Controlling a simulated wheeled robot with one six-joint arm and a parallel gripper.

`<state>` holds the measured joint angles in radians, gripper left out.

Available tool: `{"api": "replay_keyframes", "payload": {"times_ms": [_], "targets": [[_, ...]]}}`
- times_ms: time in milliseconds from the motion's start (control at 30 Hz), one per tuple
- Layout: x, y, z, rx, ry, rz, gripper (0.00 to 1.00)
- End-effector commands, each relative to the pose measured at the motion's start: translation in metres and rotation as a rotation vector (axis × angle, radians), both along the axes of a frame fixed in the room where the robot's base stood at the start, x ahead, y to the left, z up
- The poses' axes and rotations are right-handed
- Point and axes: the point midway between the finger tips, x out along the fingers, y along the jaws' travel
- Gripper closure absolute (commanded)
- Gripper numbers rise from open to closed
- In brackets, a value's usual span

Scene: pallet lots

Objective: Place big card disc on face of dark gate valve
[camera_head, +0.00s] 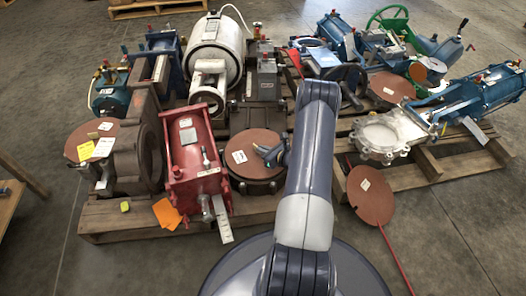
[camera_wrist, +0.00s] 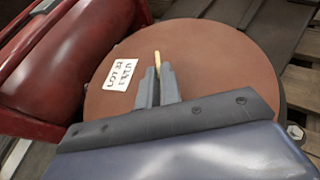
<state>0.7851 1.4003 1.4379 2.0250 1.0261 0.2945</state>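The big card disc (camera_wrist: 220,65) is brown and round, with a white label to the left in the wrist view. In the head view the disc (camera_head: 262,138) lies over the round face of a dark valve (camera_head: 262,186), whose dark rim shows below its front edge. I cannot tell whether disc and face touch all round. My gripper (camera_wrist: 157,80) is over the disc's middle, its fingers close together on a thin tan tab (camera_wrist: 157,59). The gripper (camera_head: 271,154) also shows in the head view at the disc's right side.
A red actuator (camera_head: 190,150) stands close left of the disc. Another dark valve (camera_head: 140,150) with a brown disc (camera_head: 85,138) is farther left. A brown disc (camera_head: 371,195) on a red rod is at right, near a pale flange (camera_head: 380,135). Front floor is clear.

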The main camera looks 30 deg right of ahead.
Motion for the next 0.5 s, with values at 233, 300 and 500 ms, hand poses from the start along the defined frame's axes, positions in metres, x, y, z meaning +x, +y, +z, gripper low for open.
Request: {"api": "replay_keyframes", "payload": {"times_ms": [233,300,500], "targets": [[-0.0001,0.0001,-0.0039,0.000,0.000,0.000,0.94],[-0.0002,0.0002,-0.0027,0.000,0.000,0.000,0.89],[-0.0002,0.0002,-0.0027,0.000,0.000,0.000,0.73]]}}
